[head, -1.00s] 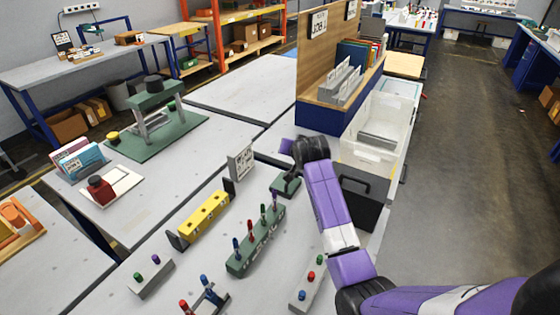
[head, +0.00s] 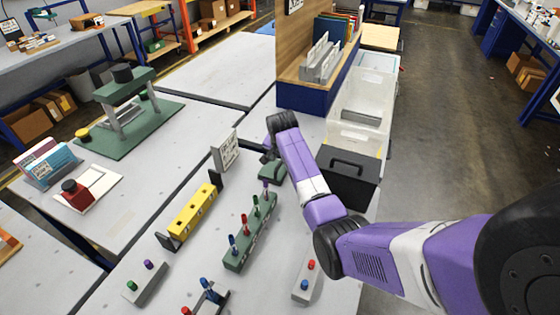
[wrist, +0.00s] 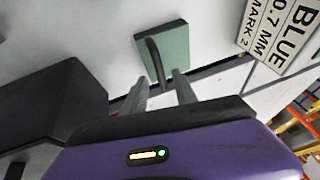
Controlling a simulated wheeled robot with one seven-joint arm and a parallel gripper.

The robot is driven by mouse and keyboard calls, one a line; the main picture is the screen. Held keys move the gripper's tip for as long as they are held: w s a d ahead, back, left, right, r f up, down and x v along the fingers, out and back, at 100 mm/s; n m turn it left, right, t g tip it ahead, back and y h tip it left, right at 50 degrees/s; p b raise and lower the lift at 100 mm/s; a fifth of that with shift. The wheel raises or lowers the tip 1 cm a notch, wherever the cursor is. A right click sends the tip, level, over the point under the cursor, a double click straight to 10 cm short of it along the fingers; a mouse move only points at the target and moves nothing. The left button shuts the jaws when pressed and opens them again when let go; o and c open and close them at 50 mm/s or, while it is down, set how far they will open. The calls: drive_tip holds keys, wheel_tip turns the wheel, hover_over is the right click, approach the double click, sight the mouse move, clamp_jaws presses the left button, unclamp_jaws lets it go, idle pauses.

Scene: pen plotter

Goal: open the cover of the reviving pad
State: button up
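The reviving pad appears to be the small green box (head: 273,173) on the table beyond the pen rack; its label is not readable. In the wrist view its green top (wrist: 176,52) carries a dark curved handle (wrist: 154,60). My gripper (wrist: 158,88) is open, its two fingers apart, with the near end of the handle showing between the fingertips. I cannot tell whether either finger touches it. In the head view my gripper (head: 268,156) is beside and just above the green box, partly hidden by my wrist. The cover looks shut.
A green pen rack (head: 250,236) with several pens stands in front of the box. A white sign (head: 225,152) stands at its left and also shows in the wrist view (wrist: 283,32). A black handled box (head: 347,178) and a clear bin (head: 358,110) are at the right.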

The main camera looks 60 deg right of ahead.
sight(274, 165)
drive_tip(key=shift+x, duration=1.15)
drive_tip(key=shift+c, duration=0.4)
clamp_jaws()
idle(0.3)
